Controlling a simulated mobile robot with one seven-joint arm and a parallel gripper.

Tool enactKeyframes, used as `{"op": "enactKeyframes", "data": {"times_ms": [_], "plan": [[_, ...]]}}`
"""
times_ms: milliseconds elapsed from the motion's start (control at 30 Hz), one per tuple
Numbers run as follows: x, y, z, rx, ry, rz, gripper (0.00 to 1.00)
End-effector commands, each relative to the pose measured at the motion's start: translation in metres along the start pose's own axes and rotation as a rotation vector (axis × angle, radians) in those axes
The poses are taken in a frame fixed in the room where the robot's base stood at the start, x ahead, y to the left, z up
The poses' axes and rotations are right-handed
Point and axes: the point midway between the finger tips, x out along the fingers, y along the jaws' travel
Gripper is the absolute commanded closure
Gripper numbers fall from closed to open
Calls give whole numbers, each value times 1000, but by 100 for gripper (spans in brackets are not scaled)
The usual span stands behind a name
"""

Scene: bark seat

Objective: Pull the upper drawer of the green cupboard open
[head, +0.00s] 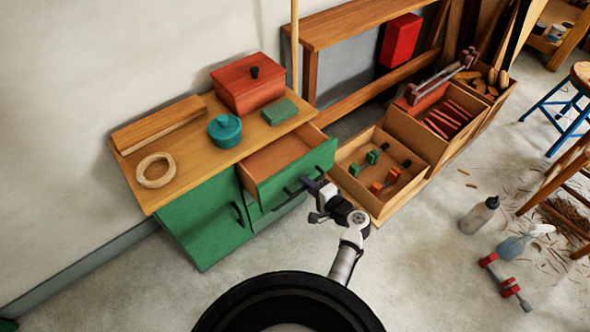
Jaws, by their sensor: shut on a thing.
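The green cupboard (207,222) stands against the wall at the left, with a wooden top. Its upper drawer (300,172) is pulled partly out, and its bare wooden inside shows empty. My gripper (312,186) is at the drawer's front, shut on the dark bar handle (296,189). The fingertips are small and partly hidden by my wrist. A lower front with a dark handle and a door with a dark handle (238,214) are below and to the left, both shut.
An open crate of clamps (373,208) stands close right of the drawer. Floor in front is clear.

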Motion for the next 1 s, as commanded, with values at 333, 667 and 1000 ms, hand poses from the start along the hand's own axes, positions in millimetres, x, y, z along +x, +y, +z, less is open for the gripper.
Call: {"op": "enactKeyframes", "data": {"times_ms": [333, 667, 1000], "plan": [[-54, 11, 0, 0, 1, 0, 100], [-60, 12, 0, -1, -1, 0, 100], [-60, 12, 0, 0, -1, 0, 69]]}}
